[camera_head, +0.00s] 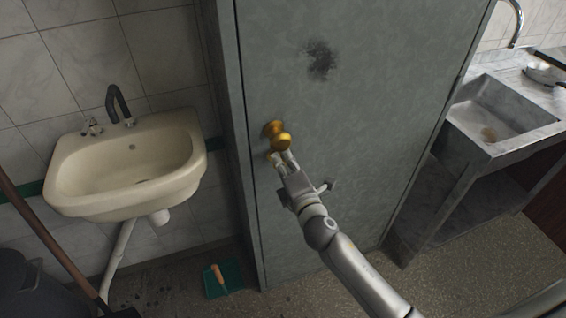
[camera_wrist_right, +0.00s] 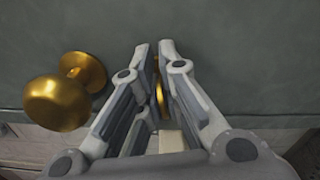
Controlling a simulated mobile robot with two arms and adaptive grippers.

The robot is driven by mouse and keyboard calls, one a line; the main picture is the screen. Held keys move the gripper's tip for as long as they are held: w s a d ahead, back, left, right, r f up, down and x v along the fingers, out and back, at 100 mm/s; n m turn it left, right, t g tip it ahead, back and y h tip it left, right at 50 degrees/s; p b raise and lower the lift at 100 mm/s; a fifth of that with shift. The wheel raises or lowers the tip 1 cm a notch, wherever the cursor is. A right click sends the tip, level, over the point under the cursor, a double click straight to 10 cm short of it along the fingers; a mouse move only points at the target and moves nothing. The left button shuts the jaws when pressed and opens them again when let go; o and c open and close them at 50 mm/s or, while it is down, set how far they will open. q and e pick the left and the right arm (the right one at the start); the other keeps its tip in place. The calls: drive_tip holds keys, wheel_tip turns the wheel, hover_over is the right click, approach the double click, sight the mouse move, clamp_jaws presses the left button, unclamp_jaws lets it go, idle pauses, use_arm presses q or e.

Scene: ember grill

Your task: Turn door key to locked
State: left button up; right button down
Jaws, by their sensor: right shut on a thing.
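The grey-green door (camera_head: 350,100) stands upright and looks shut, with a round brass knob (camera_head: 280,137) near its left edge. In the right wrist view the knob (camera_wrist_right: 57,101) is to the left of the fingers, apart from them. My right gripper (camera_head: 284,160) is just below the knob, its fingers pointing at the door. It is shut on the door key (camera_wrist_right: 159,94), a brass piece showing as a thin strip between the fingers. The fingers hide most of the key, so I cannot tell its turn angle. My left gripper is not in view.
A cream washbasin (camera_head: 130,165) hangs on the tiled wall at the left. A green dustpan (camera_head: 222,280) lies on the floor by the door's foot. A long wooden handle (camera_head: 45,235) leans at far left. A stone sink (camera_head: 500,115) is at the right.

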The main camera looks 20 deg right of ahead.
drive_tip(key=shift+f+m, duration=0.15)
drive_tip(key=shift+m, duration=1.05)
drive_tip(key=c, duration=1.7)
unclamp_jaws()
drive_tip(key=s, duration=1.2)
drive_tip(key=shift+d, duration=0.25)
